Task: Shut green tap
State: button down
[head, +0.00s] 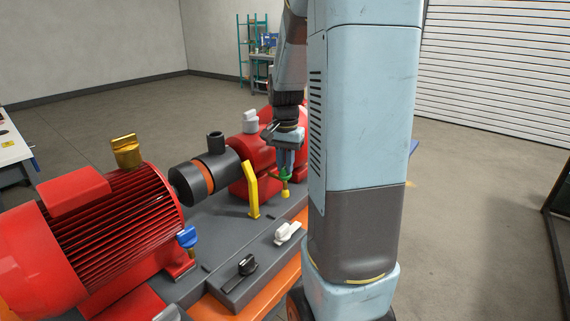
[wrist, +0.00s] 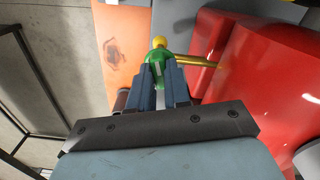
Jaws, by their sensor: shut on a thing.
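The green tap (head: 285,176) sits low at the right end of the pump skid, on a thin brass pipe beside the red pump housing (head: 240,180). In the wrist view the green tap (wrist: 160,56) shows between my fingertips, with a yellow end beyond it and the brass pipe (wrist: 198,61) running right. My gripper (head: 286,165) points down at the tap from above. In the wrist view its two blue-grey fingers (wrist: 161,72) are closed on the green tap. The fingers hide part of the tap handle.
A yellow bracket (head: 251,190) stands just left of the tap. The red motor (head: 110,225) fills the left. Floor at the right is clear.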

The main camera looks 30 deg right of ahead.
aim_at(285, 166)
jog(key=shift+m, duration=1.6)
jog(key=c, duration=1.1)
grip_release()
jog(key=shift+r, duration=0.1)
notch_tip(285, 166, up, 14)
jog(key=shift+f, duration=0.25)
jog(key=s+a+n+t, duration=0.2)
jog(key=s+a+n, duration=0.2)
jog(key=s+a, duration=0.1)
jog(key=s+a+n+t, duration=0.1)
jog(key=s+a+n, duration=0.4)
jog(key=s, duration=0.1)
jog(key=s+a+n+t, duration=0.2)
jog(key=s+a+n, duration=0.2)
jog(key=s+a, duration=0.2)
jog(key=shift+s+a+f+n+t, duration=0.1)
jog(key=shift+s+f+n+t, duration=0.1)
jog(key=shift+f+n+t, duration=0.15)
